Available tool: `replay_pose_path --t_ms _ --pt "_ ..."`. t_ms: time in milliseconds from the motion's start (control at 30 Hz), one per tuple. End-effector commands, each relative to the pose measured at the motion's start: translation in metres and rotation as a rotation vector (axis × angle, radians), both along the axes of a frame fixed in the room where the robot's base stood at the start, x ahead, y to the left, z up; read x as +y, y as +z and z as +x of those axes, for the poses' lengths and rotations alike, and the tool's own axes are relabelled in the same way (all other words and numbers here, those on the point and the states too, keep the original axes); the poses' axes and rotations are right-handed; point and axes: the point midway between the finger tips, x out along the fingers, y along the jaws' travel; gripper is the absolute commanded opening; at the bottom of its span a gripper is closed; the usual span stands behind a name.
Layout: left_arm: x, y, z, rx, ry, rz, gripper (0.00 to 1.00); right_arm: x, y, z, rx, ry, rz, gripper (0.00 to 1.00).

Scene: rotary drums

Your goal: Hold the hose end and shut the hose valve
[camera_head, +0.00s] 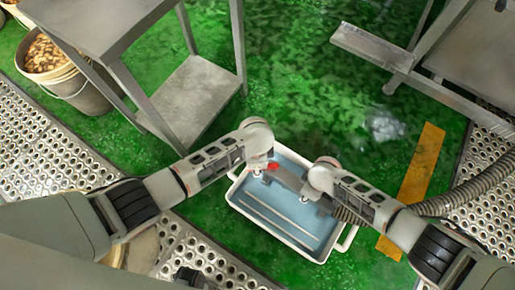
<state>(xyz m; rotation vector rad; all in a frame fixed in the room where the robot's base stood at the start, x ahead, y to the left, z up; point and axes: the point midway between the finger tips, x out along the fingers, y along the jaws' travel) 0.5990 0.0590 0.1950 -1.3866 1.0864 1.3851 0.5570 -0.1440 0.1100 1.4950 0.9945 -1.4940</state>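A ribbed grey hose (480,187) comes in from the right edge and passes behind my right forearm. A shorter ribbed stretch (346,213) shows beside that arm. A grey metal hose end (286,179) points up-left between my wrists, above a tray. A small red part (273,166), which looks like the valve handle, is at its upper-left end. My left gripper (257,171) is just left of the red part. My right gripper (305,197) is at the hose end. Both are mostly hidden under my wrists, so I cannot see whether they touch or grip anything.
A white tray (240,207) with a bluish inside and thin rods lies on the green wet floor below. A metal table (205,85) stands upper left beside a filled bucket (78,90). A metal frame (372,46) is upper right. A yellow strip (424,165) marks the floor.

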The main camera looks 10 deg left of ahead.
Motion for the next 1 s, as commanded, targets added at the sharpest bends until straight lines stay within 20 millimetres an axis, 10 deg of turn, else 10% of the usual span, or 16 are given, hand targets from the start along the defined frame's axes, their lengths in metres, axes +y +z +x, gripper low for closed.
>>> replay_pose_path --t_ms 700,1000 --pt "0.0 0.001 0.043 -0.005 -0.628 0.007 0.32 -0.003 -0.002 -0.002 0.003 0.004 -0.005 0.0" --pt "-0.002 0.026 0.042 -0.004 -0.641 0.0 0.32 -0.002 -0.002 -0.003 0.004 0.005 -0.005 0.0"
